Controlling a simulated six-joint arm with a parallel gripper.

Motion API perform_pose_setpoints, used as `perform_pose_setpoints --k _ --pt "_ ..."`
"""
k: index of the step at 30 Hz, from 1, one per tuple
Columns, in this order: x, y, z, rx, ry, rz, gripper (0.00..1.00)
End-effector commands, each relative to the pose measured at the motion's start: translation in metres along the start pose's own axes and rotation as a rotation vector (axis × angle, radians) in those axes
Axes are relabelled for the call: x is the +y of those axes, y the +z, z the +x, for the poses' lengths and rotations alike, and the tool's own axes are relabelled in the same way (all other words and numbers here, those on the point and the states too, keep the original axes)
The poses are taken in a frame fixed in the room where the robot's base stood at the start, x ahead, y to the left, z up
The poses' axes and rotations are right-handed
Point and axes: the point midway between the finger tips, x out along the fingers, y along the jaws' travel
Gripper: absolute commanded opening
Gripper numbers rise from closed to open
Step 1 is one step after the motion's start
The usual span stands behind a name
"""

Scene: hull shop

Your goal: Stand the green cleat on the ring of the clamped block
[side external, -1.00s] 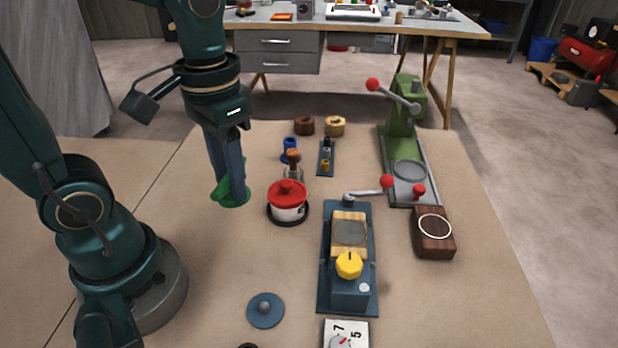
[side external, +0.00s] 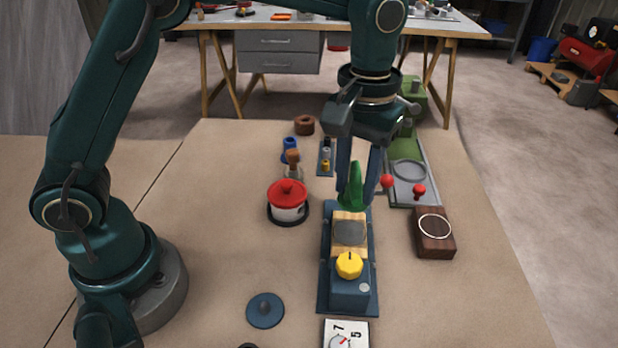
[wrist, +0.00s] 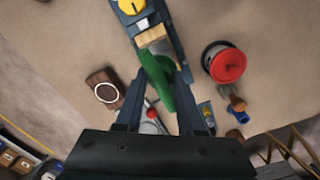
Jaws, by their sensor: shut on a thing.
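My gripper (side external: 358,182) is shut on the green cleat (side external: 354,194), a pointed piece held upright between the fingers. The cleat also shows between the fingers in the wrist view (wrist: 172,88). It is at the back end of the blue clamp (side external: 329,285), just behind the pale wooden block (side external: 340,219) held in it, and appears above it; the exact gap cannot be told. The block carries a dark grey round patch (side external: 349,233) on top. The cleat hides part of the block in the wrist view (wrist: 150,36).
A dark wooden block (side external: 435,247) with a white ring lies right of the clamp. A red-lidded pot (side external: 288,197) stands to the left. The clamp has a yellow knob (side external: 349,265). A green press (side external: 412,98) stands behind. The bench at front left is mostly clear.

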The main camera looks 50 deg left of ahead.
Motion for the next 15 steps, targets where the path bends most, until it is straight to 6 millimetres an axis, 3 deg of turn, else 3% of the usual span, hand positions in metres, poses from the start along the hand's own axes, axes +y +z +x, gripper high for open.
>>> perform_pose_setpoints --k 15 --pt "0.001 0.001 0.045 -0.002 0.000 0.006 0.00"
